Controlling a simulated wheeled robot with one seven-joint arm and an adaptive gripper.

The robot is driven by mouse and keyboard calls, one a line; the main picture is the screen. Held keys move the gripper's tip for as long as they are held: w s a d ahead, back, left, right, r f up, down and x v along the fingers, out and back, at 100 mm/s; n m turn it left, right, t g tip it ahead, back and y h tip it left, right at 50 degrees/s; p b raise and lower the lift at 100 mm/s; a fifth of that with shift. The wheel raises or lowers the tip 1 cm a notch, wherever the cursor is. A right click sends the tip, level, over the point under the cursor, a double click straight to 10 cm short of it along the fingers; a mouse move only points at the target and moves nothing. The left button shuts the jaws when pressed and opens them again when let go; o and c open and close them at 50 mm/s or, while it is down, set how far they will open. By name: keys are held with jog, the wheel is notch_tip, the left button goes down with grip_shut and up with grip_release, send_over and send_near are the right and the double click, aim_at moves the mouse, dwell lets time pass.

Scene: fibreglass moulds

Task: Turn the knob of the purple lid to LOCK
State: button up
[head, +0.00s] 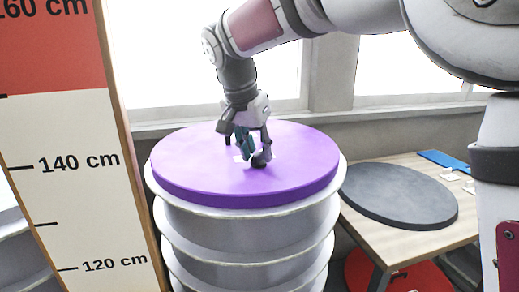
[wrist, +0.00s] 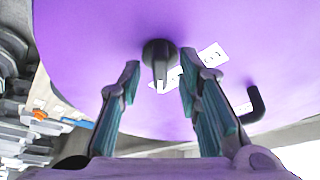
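The purple lid (head: 310,165) lies flat on top of a white ribbed drum-like stack, and fills much of the wrist view (wrist: 90,40). A dark grey knob (wrist: 158,54) with a pointed grip stands on the lid. A white label (wrist: 208,60) lies beside the knob; its writing is too small to read. My gripper (head: 252,152) points down over the lid's middle. In the wrist view its two teal-padded fingers (wrist: 158,76) are apart, with the knob showing between and just past their tips. I see no contact with the knob.
A black bent handle (wrist: 254,106) rises from the lid to the right of the fingers. The white stack (head: 250,235) stands beside a height board (head: 75,190) on the left. On the right, a wooden table (head: 420,240) holds a dark round disc (head: 400,195) and a blue item (head: 445,160).

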jog(key=shift+w+d+f, duration=0.1)
jog(key=shift+f, duration=0.2)
grip_shut()
